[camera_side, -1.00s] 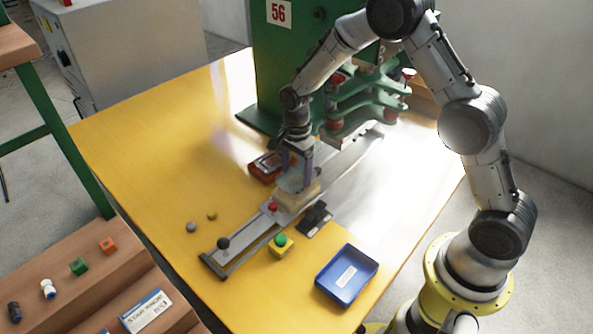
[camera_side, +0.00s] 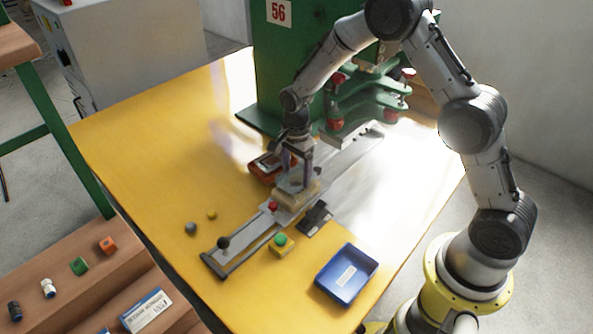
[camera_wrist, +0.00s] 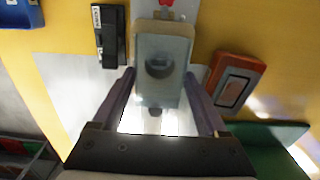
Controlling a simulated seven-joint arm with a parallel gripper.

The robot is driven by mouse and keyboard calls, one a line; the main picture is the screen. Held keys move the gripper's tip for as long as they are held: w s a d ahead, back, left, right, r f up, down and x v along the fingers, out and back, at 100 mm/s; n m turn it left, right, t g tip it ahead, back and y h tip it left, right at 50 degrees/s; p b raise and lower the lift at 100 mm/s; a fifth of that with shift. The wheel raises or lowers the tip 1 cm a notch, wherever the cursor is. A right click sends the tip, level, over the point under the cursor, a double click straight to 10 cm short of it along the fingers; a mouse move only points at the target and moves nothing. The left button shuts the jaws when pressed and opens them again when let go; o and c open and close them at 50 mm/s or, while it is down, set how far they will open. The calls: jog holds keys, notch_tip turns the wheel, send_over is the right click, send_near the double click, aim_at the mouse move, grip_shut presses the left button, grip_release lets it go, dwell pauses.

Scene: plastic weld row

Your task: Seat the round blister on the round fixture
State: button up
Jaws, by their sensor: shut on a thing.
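My gripper (camera_side: 298,163) is over the sliding rail, its two purple fingers pointing down. It is shut on the clear round blister (camera_side: 294,181), which is hard to make out. The blister is just above or on the beige fixture block (camera_side: 306,197); I cannot tell whether they touch. In the wrist view, my gripper (camera_wrist: 164,82) has a finger on each side of the blister's near end. The see-through blister (camera_wrist: 158,88) covers most of the fixture (camera_wrist: 175,26), and a round recess shows through it.
A green press (camera_side: 276,70) stands behind the rail (camera_side: 232,257). A red-framed device (camera_side: 262,170) lies left of the fixture and a black device (camera_side: 316,216) right of it. A green button box (camera_side: 282,244) and blue tray (camera_side: 346,274) are in front.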

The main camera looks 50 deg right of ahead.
jog(key=shift+f, duration=1.15)
dwell(0.4)
jog(key=o, duration=0.9)
jog(key=shift+c, duration=1.1)
notch_tip(320, 180, up, 7)
